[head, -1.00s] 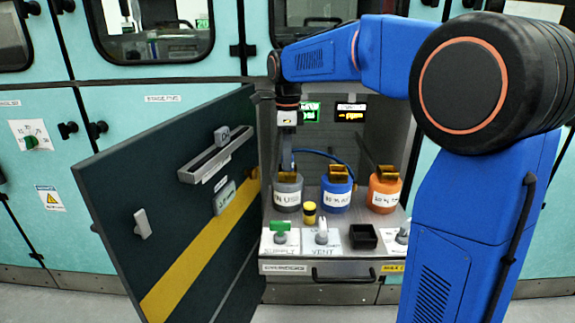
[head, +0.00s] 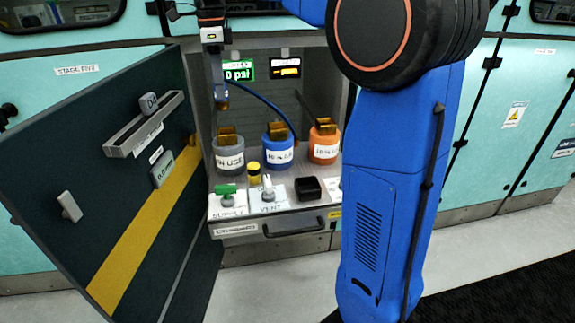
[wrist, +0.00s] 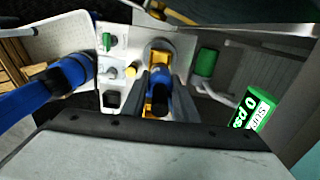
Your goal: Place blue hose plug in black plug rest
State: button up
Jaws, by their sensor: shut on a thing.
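The blue hose plug (head: 222,104) shows as a gold-brown tip below my gripper (head: 221,93), above the grey bottle. A blue hose (head: 262,103) runs from it down to the right, behind the bottles. In the wrist view my gripper (wrist: 160,100) is shut on the blue and yellow plug (wrist: 160,78), which sits between the two grey fingers. The black plug rest (head: 308,188) is a square open box on the front panel, lower right of the gripper. It also shows in the wrist view (wrist: 110,100), left of the fingers. It looks empty.
Grey (head: 228,155), blue (head: 278,153) and orange (head: 324,145) bottles with gold clips stand in a row in the cabinet. A small yellow-capped jar (head: 254,171) stands before them. A green supply knob (head: 227,190) and vent knob (head: 267,186) flank the rest's left. An open door (head: 110,200) borders the left.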

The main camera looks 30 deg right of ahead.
aim_at(307, 192)
jog(key=l+u, duration=0.25)
jog(key=l, duration=0.3)
jog(key=k+l+u, duration=0.2)
jog(key=l, duration=0.3)
jog(key=l+u, duration=0.25)
jog(key=l, duration=0.3)
jog(key=k+l+u, duration=0.25)
jog(key=l, duration=0.35)
jog(key=k+l+u, duration=0.25)
jog(key=k+l, duration=0.2)
jog(key=l, duration=0.1)
